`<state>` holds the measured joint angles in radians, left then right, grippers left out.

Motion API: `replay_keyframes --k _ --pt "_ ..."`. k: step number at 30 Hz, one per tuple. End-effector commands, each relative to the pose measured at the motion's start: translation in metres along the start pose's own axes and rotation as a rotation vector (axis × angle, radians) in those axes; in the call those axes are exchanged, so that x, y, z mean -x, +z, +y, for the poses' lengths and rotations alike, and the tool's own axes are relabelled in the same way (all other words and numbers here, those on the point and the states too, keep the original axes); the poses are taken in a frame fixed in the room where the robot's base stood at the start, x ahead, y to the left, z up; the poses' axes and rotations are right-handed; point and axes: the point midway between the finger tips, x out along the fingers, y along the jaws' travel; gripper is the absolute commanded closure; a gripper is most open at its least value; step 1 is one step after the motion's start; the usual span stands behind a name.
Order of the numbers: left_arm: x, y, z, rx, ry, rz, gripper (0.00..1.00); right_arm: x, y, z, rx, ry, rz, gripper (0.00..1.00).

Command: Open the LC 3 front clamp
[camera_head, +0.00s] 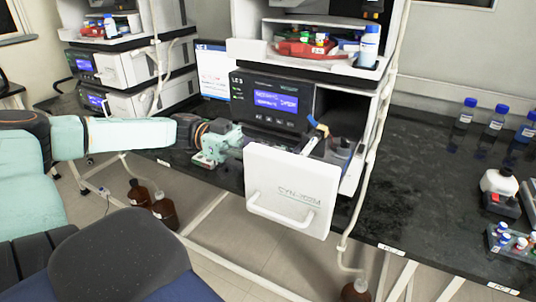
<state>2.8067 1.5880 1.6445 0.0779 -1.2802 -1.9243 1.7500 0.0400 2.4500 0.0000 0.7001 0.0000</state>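The LC 3 instrument (268,101), labelled on its dark front and with a lit blue display, stands on the middle bench. Its white front panel (291,190), with a white handle, hangs swung out in front. Right of the display is a dark open bay. A small part with a blue end and a tan end (318,126) shows at the bay's opening; I cannot tell if it is the clamp. My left gripper (238,142) reaches in from the left, below the display and beside the panel's upper left edge. Its fingertips are too small to read. My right gripper is not in view.
A shelf above holds a red tray (305,48) and a white bottle (369,46). Another instrument stack (118,70) stands at the left. Blue-capped bottles (495,122) stand at the right. Tubing (374,130) runs down the stack's right side. Brown bottles (164,210) are below the bench.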

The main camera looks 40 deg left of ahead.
Motion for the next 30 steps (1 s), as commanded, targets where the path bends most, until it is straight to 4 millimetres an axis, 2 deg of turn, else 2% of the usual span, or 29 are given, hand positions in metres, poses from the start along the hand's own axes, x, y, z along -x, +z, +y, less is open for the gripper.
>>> replay_keyframes --k 2,3,10,25,30 --pt "0.0001 0.0010 0.0003 0.001 0.000 -0.001 1.00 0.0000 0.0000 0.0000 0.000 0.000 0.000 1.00" --pt "0.0001 0.0010 0.0003 0.001 0.000 -0.001 0.79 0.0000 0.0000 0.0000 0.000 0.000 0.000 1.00" --pt "0.0001 0.0007 0.0002 0.001 0.000 -0.001 0.60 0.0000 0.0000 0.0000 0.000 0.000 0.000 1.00" --pt "0.0000 0.0001 0.0000 0.001 0.000 -0.002 0.58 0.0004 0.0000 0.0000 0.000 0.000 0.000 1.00" --pt "-0.0011 -0.0030 0.0001 0.002 0.001 -0.030 0.58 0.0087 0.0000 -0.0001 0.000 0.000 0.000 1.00"
